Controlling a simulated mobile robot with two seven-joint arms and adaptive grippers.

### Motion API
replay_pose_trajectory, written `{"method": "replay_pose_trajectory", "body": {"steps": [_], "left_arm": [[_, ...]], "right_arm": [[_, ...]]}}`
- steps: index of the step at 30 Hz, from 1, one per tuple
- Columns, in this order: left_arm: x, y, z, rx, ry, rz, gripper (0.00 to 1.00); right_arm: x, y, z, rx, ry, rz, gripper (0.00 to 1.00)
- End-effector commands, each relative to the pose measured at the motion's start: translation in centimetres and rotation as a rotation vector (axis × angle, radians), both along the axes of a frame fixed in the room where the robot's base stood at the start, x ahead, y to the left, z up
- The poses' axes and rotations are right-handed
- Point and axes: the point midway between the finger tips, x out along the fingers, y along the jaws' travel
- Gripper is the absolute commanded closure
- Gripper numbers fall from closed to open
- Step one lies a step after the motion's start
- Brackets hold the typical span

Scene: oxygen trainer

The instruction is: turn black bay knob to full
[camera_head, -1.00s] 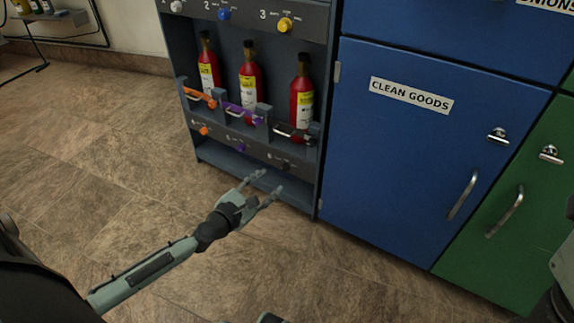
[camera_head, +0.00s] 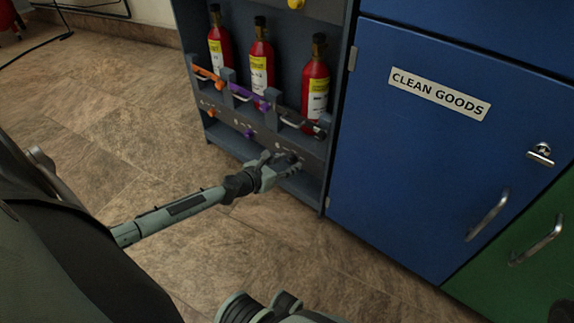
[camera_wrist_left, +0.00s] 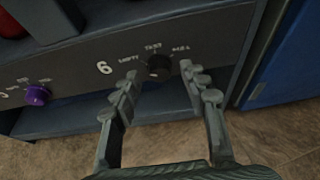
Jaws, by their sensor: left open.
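The black bay knob (camera_wrist_left: 159,66) sits on the dark lower panel (camera_wrist_left: 84,73) at the bay marked 6 in the left wrist view. Labels for empty, a middle setting and full are printed around it. Its pointer is too dark to read. My left gripper (camera_wrist_left: 162,88) is open, with one finger on each side of the knob and the tips close to the panel. I cannot tell whether they touch the knob. In the head view my left gripper (camera_head: 290,165) reaches the lower right of the rack and hides the knob.
A purple knob (camera_wrist_left: 37,95) is left of the black one, and an orange knob (camera_head: 211,113) is further left. Red bottles (camera_head: 316,92) stand on the shelf above. A blue cabinet (camera_head: 430,170) adjoins the rack's right side. The floor in front is clear.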

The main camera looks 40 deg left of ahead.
Motion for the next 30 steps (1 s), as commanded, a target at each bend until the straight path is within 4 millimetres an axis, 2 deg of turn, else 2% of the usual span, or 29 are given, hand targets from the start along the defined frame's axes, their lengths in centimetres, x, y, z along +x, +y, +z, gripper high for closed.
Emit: {"method": "replay_pose_trajectory", "body": {"steps": [9,19,30], "left_arm": [[0.29,-0.01,-0.11,0.000,0.000,0.001,0.58],[0.28,-0.03,-0.11,0.000,0.000,0.000,0.99],[0.26,-0.13,0.03,0.041,-0.002,0.000,1.00]], "right_arm": [[0.08,0.02,0.02,-0.003,0.001,-0.001,0.60],[0.06,0.01,0.02,-0.002,0.000,-0.002,0.60],[-0.15,-0.04,0.48,0.000,-0.007,0.000,0.60]]}}
